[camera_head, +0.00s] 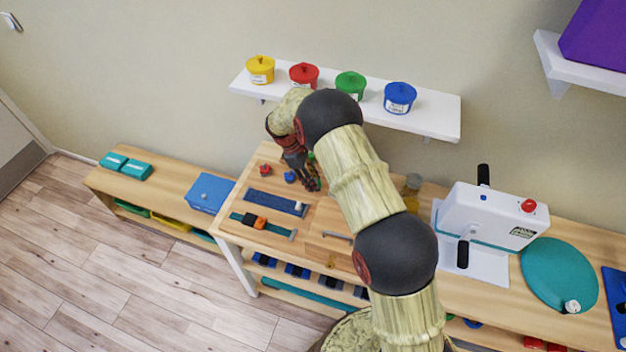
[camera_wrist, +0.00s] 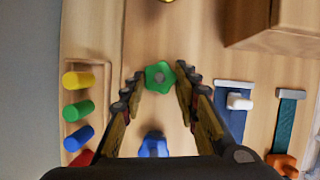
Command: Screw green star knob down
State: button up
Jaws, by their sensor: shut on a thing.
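The green star knob (camera_wrist: 160,76) sits upright on the wooden table board, between the fingertips of my gripper (camera_wrist: 160,84) in the wrist view. My gripper is shut on it, with one finger on each side. In the head view the knob (camera_head: 311,156) shows only as a small green patch, mostly hidden behind my gripper (camera_head: 308,180). A blue star knob (camera_wrist: 153,145) stands near it, under the palm side in the wrist view, and it also shows in the head view (camera_head: 290,177).
A red knob (camera_head: 265,170) stands left of the blue one. Coloured pegs (camera_wrist: 80,108) stand in a rack beside my fingers. Slider boards (camera_wrist: 233,110) lie on the other side, near a wooden block (camera_wrist: 270,38). A white shelf (camera_head: 440,118) with lidded pots hangs behind my arm.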

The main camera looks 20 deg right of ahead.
aim_at(284, 177)
jog(key=shift+w+r+m, duration=0.25)
jog(key=shift+m, duration=0.05)
jog(key=o, duration=1.2)
jog(key=shift+s+f, duration=0.15)
jog(key=shift+c, duration=0.2)
jog(key=w+a, duration=0.2)
jog(key=a, duration=0.1)
jog(key=w+a, duration=0.2)
jog(key=a, duration=0.2)
jog(key=w+a+r, duration=0.1)
jog(key=w+a, duration=0.1)
jog(key=a, duration=0.1)
jog(key=shift+w+a, duration=0.1)
jog(key=shift+a, duration=0.3)
